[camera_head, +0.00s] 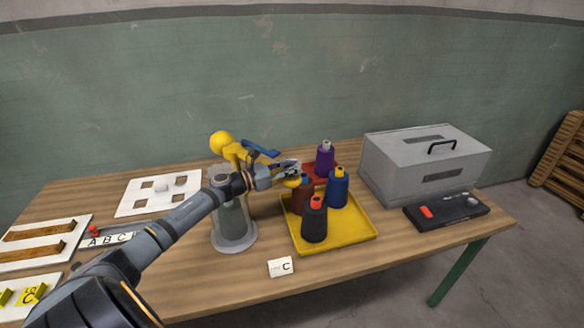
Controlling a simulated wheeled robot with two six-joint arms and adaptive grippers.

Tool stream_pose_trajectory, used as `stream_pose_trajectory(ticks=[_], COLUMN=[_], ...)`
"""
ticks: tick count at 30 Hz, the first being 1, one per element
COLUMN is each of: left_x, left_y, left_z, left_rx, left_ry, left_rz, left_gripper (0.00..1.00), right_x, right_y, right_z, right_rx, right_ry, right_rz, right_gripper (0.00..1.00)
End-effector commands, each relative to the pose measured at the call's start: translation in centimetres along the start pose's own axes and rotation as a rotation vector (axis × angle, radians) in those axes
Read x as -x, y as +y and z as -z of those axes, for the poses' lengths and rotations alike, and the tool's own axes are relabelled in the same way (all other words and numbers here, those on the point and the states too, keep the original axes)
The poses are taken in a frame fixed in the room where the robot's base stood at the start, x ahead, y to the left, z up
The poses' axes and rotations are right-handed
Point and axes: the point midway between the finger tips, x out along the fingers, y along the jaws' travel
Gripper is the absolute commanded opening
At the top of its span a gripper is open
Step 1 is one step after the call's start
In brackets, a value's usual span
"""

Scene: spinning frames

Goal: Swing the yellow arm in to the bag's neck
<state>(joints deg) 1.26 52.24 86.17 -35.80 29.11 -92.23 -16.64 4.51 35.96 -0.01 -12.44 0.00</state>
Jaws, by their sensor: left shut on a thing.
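The yellow arm (238,154) has a round yellow ball at its upper left and a blue piece (261,149) beside it. It stands above and behind a grey bag-like body (232,217) on a pale round base. My left gripper (291,174) is shut at the right of the yellow arm, with a yellow tip showing at its fingers. The contact is small and partly hidden by my gripper. My left arm crosses in front of the upper grey body and hides its neck. My right gripper is not in view.
A yellow tray (345,234) holds several thread cones just right of the grey body. A grey metal box (385,168) and a black panel (446,217) stand at the right. White boards (128,205) lie at the left.

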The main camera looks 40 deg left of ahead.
Motion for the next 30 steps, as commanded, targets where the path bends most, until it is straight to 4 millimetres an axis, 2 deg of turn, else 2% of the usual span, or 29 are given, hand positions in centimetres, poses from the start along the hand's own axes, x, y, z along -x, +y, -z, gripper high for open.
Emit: stream_pose_trajectory(ticks=[2, 3, 8, 16, 19, 30], left_x=[0.0, 0.0, 0.0, 0.0, 0.0, 0.1], left_y=[0.2, 0.2, 0.2, 0.1, 0.1, 0.1], left_z=[0.0, 0.0, 0.0, 0.0, -0.6, -8.1], left_rx=[-0.003, -0.003, -0.002, -0.001, -0.002, -0.006], left_ry=[0.001, 0.001, 0.001, 0.0, 0.001, 0.002], left_rz=[-0.006, -0.006, -0.005, -0.003, -0.003, -0.002], left_gripper=[0.0, 0.27, 0.48, 0.49, 0.49, 0.49], right_x=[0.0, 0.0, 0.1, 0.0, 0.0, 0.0], right_y=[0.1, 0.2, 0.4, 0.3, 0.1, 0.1], right_z=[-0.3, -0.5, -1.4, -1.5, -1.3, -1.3], right_rx=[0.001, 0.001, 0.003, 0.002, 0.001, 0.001], right_ry=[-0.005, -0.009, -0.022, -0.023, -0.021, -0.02], right_rz=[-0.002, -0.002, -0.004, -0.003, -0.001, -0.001], right_gripper=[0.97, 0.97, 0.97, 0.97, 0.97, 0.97])
